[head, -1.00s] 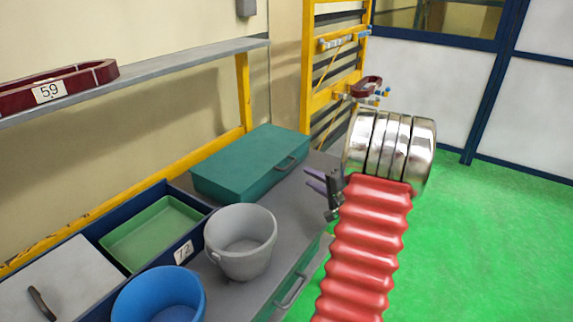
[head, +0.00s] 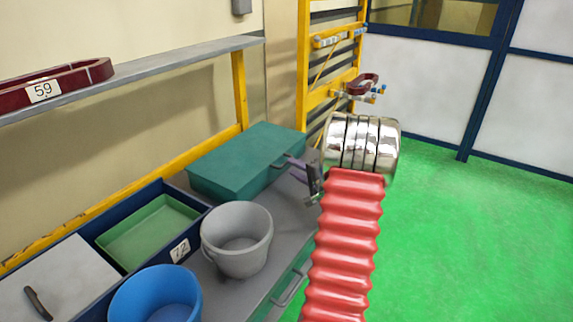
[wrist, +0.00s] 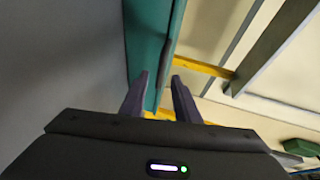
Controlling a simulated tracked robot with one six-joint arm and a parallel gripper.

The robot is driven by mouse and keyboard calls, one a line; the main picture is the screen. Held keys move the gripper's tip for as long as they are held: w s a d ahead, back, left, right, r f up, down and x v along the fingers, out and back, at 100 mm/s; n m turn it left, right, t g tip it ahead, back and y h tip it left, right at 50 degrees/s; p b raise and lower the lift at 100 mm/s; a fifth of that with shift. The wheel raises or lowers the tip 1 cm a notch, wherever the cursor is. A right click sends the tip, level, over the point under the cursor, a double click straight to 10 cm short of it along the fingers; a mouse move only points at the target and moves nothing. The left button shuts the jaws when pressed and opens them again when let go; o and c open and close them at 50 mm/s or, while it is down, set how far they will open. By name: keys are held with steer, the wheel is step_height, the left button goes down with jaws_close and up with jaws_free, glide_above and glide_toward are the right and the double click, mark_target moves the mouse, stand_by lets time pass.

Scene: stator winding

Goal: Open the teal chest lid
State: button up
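The teal chest (head: 232,165) stands on the grey bench against the wall, and its lid (head: 245,150) is shut. A dark handle (head: 287,160) is on its front, right-hand side. My gripper (head: 297,168) is at this handle, with its purple-grey fingers pointing at the chest. In the wrist view my gripper (wrist: 159,88) is open, one finger on each side of the chest's teal front (wrist: 148,45). The dark handle (wrist: 164,62) runs along the chest, just beyond and between the fingertips. I cannot tell whether a finger touches it.
A grey bucket (head: 238,243) and a blue bucket (head: 155,297) stand on the bench nearer me. A green tray (head: 148,232) sits in a dark blue bin. A shelf (head: 160,66) with a dark red ring (head: 55,85) runs above. Green floor is free to the right.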

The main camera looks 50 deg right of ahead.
mark_target(286, 164)
steer(key=shift+x, duration=3.05)
steer(key=shift+c, duration=0.5)
steer(key=shift+f, duration=0.1)
jaws_close()
steer(key=shift+s, duration=0.1)
